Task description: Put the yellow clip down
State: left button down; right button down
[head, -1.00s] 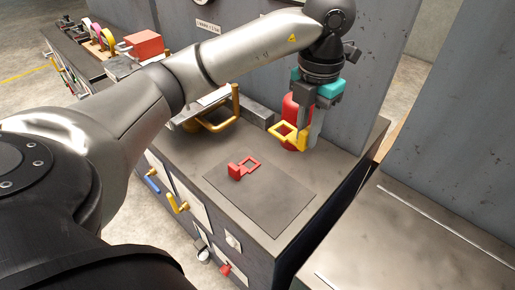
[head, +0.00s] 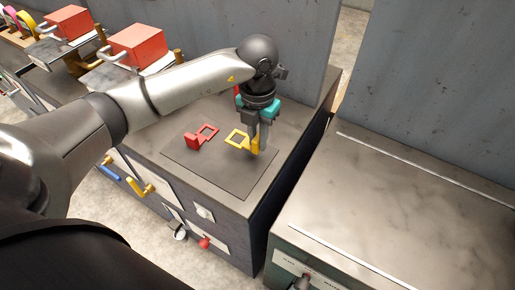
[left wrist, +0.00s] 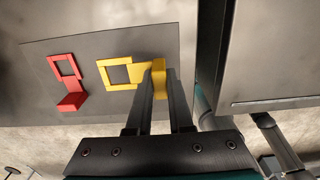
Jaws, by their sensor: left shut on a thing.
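The yellow clip (head: 239,139) has a square open frame and a block at one end. My left gripper (head: 258,147) is shut on its block end, and the clip also shows between the fingers in the left wrist view (left wrist: 118,74). The clip is over the right part of the dark mat (head: 215,172); I cannot tell whether it touches the mat. The red clip (head: 201,137) lies on the mat to the left of the yellow one, apart from it, and also shows in the left wrist view (left wrist: 68,82). My right gripper is not in view.
Red boxes (head: 137,46) sit on the bench at the back left. A bare metal-topped cabinet (head: 400,215) stands to the right across a gap. The mat's front part is clear.

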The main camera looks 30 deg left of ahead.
pick_arm(q)
jog(key=shift+f, duration=1.95)
jog(key=shift+b, duration=0.35)
jog(key=c, duration=1.3)
grip_release()
jog(key=shift+f, duration=0.2)
jog(key=o, duration=0.5)
jog(key=shift+r, duration=0.1)
jog(key=shift+r, duration=0.2)
notch_tip(320, 180, up, 12)
jog(key=shift+f+p, duration=0.1)
jog(key=shift+p, duration=0.75)
